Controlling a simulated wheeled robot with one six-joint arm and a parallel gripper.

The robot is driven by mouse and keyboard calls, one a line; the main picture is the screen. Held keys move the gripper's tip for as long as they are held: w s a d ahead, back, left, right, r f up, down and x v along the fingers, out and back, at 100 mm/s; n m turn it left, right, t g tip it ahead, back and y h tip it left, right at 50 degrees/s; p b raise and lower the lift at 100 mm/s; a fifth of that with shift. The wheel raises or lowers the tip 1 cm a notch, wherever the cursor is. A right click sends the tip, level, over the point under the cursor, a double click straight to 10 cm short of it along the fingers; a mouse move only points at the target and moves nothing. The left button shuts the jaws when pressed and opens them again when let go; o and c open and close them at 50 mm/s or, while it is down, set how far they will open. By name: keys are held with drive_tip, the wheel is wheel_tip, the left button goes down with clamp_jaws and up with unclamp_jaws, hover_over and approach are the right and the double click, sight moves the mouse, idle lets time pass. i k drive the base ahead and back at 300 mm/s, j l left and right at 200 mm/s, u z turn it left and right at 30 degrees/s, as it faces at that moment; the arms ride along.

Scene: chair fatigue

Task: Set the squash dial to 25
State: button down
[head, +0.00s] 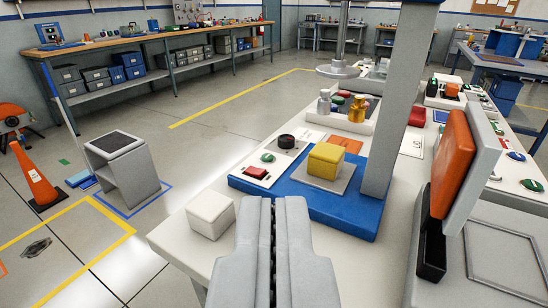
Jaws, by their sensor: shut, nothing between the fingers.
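My gripper (277,203) is at the bottom centre, shut and empty. It appears in front of the blue plate in the picture, apart from the dial. A yellow block (325,161) sits on a grey pad on the blue plate.
A grey column (398,100) rises right of the yellow block. A white block (210,214) lies left of my gripper. A red button (257,172) and a green one (268,157) are near the dial. Orange and grey pads (452,165) stand at the right.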

sight(285, 142)
drive_tip(key=i+j+z, duration=0.1)
drive_tip(key=i+j, duration=0.35)
drive_tip(key=i+j+z, duration=0.15)
drive_tip(key=i+j, duration=0.25)
drive_tip(key=j, duration=0.1)
